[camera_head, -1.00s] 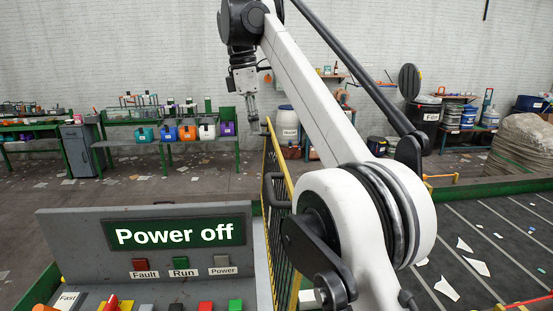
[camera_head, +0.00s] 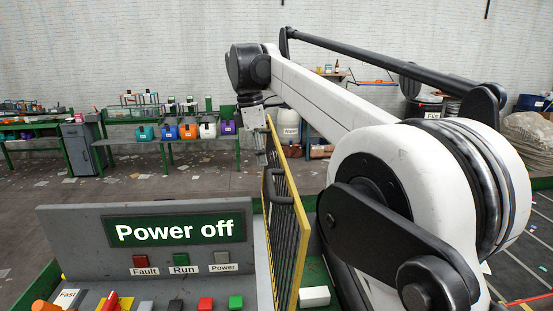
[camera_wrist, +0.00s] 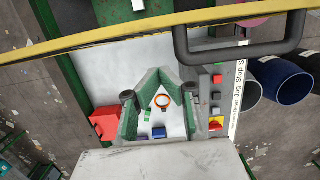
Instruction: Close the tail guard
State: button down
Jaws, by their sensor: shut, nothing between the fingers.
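The tail guard (camera_head: 288,235) is a yellow-framed dark mesh panel standing upright beside the control console in the head view. Its black handle (camera_head: 280,188) is on the left face. In the wrist view the guard's yellow edge (camera_wrist: 110,38) crosses the top, with the black handle (camera_wrist: 240,48) below it at right. My gripper (camera_head: 262,158) is small in the head view, pointing down, shut and empty, at the guard's far upper edge. The guard partly overlaps it, and I cannot tell whether they touch.
The console (camera_head: 75,235) with its "Power off" sign (camera_head: 180,231) stands left of the guard. A white block (camera_head: 314,296) lies right of it. My arm covers much of the right side. Bins (camera_head: 188,131) stand on a far bench, beyond open littered floor.

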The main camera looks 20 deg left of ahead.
jog(key=d, duration=0.1)
jog(key=w+d, duration=0.1)
jog(key=d+p, duration=0.1)
jog(key=shift+w+d+f, duration=0.3)
jog(key=shift+w, duration=0.05)
